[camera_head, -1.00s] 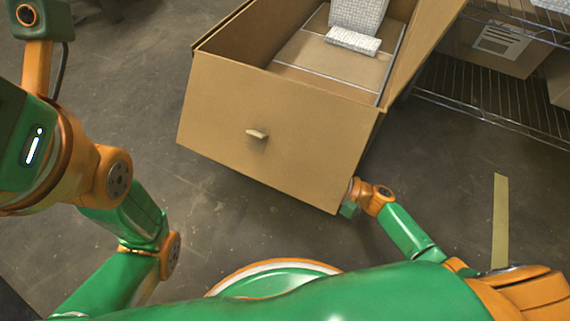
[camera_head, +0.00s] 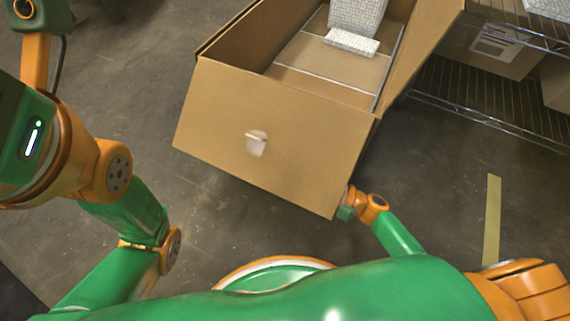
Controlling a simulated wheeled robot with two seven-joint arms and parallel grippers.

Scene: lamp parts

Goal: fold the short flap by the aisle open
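A large open cardboard box (camera_head: 225,52) stands on the floor at the top middle. Its short near cardboard panel (camera_head: 290,150) faces me and slopes down toward me; I cannot tell where the flap joins the wall. A small pale tab (camera_head: 257,135) sticks out of this panel, with a blurry whitish patch just below it; I cannot tell what they are. My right arm reaches in from the lower right and goes behind the panel's lower right corner, which hides its gripper. My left arm rises along the left edge; its gripper is outside the picture.
White textured blocks (camera_head: 352,43) lie inside the box. A long side flap (camera_head: 425,45) stands at its right. A wire shelf (camera_head: 490,105) with cartons (camera_head: 492,50) is at the right. A yellow floor strip (camera_head: 492,220) runs lower right. Floor left of the box is clear.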

